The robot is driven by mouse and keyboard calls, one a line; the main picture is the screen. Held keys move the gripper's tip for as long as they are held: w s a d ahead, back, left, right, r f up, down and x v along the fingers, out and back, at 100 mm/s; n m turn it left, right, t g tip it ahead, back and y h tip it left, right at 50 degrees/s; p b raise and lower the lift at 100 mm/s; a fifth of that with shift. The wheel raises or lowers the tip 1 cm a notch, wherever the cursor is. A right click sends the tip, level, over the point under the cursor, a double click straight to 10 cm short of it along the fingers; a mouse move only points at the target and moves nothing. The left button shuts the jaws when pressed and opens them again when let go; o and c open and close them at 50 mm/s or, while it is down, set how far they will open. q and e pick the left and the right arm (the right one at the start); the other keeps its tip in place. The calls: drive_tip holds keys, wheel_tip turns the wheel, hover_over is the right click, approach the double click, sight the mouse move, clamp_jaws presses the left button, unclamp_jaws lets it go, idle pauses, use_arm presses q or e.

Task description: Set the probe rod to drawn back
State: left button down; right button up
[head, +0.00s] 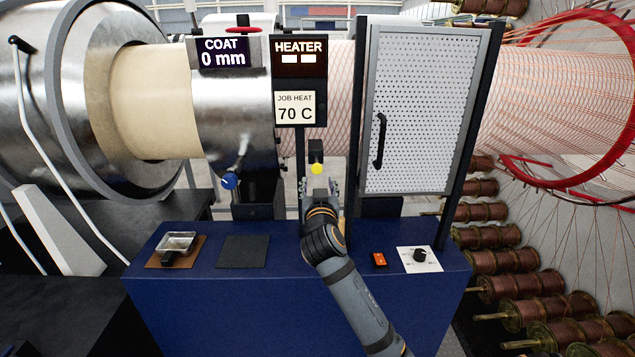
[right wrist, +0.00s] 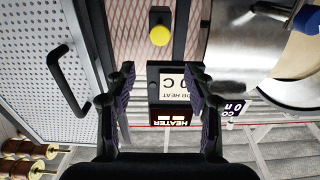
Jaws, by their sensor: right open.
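A yellow round knob (head: 316,169), which I take to be the end of the probe rod, sits on a black block (head: 316,150) below the job heat card. The knob (right wrist: 159,36) also shows in the right wrist view, beyond the fingertips. The rod behind the knob is hidden, so I cannot tell how far it is in or out. My right gripper (head: 319,190) is just below the knob in the head view. In the right wrist view my right gripper (right wrist: 161,75) is open and empty, its fingers apart and not touching the knob. My left gripper is out of view.
A perforated door (head: 420,110) with a black handle stands close on the right. A blue-ended lever (head: 229,181) hangs to the left.

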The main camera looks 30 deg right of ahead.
sight(317, 169)
drive_tip(key=x, duration=0.2)
drive_tip(key=p+x, duration=0.1)
drive_tip(key=x, duration=0.2)
drive_tip(key=p+x, duration=0.1)
drive_tip(key=x, duration=0.1)
drive_tip(key=shift+w+d+f, duration=0.3)
drive_tip(key=shift+f, duration=0.05)
drive_tip(key=p+x, duration=0.1)
drive_tip(key=x, duration=0.2)
drive_tip(key=shift+w, duration=0.15)
drive_tip(key=shift+w+d+f, duration=0.15)
drive_tip(key=shift+w+d, duration=0.1)
drive_tip(key=shift+w, duration=0.1)
drive_tip(key=shift+w+d+f, duration=0.1)
drive_tip(key=shift+c, duration=0.8)
drive_tip(key=c, duration=0.5)
clamp_jaws()
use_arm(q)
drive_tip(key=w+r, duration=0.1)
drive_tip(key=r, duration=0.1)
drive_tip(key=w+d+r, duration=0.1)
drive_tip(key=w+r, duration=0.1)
